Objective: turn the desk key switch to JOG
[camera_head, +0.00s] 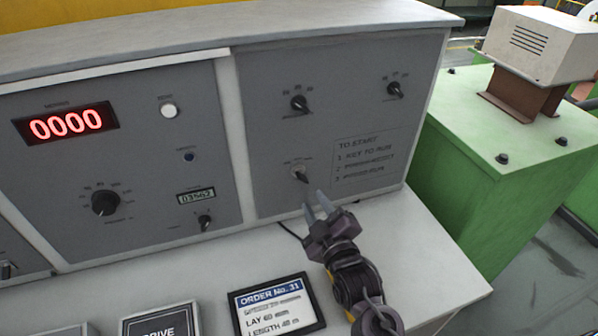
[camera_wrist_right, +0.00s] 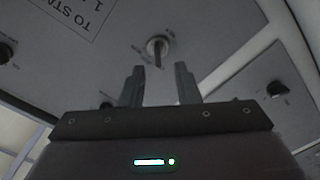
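The desk key switch (camera_head: 300,174) is low on the right grey panel, left of the printed start steps. It has a round silver collar and a dark key or lever; its small labels are too blurred to read. My right gripper (camera_head: 315,201) is open and empty, just below and in front of the switch. In the right wrist view the key switch (camera_wrist_right: 157,47) shows just beyond the gap between the two fingertips (camera_wrist_right: 159,76), and the fingers look apart from it. My left gripper is not in view.
Other black knobs (camera_head: 299,103) (camera_head: 395,90) sit above on the same panel. The left panel has a red 0000 display (camera_head: 66,124) and a large dial (camera_head: 104,202). An order card (camera_head: 276,306) lies on the light desk top. A green machine housing (camera_head: 490,175) stands right.

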